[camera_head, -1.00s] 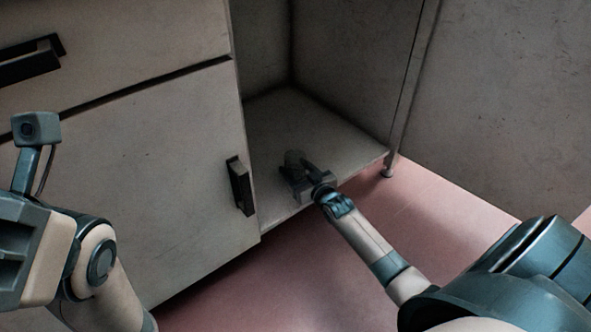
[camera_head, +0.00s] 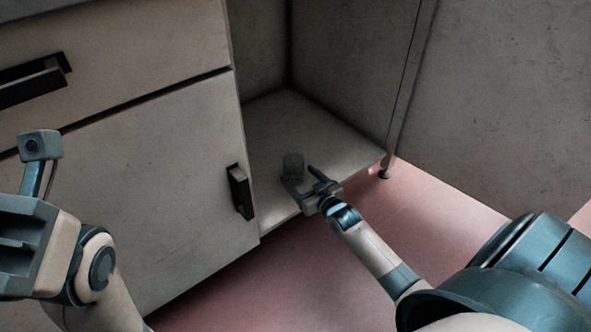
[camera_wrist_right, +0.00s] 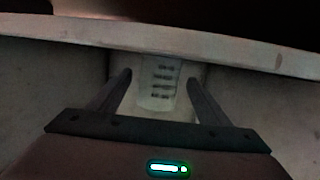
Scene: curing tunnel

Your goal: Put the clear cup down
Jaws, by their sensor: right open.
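The clear cup (camera_head: 293,164) stands upright on the floor of the open cabinet compartment (camera_head: 343,150), near its front. Dark markings show on the cup in the right wrist view (camera_wrist_right: 161,80). My right gripper (camera_head: 300,178) is open just in front of the cup. In the right wrist view the two fingers (camera_wrist_right: 158,88) are spread to either side, and the cup is seen between and beyond their tips, with room on both sides. My left gripper (camera_head: 25,250) is partly cut off at the left edge of the head view; its fingertips do not show clearly.
A closed cabinet door with a black handle (camera_head: 240,191) is left of the opening, below a drawer with a black handle (camera_head: 35,82). An open door panel (camera_head: 490,100) stands at right. The pink floor (camera_head: 420,210) in front is clear.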

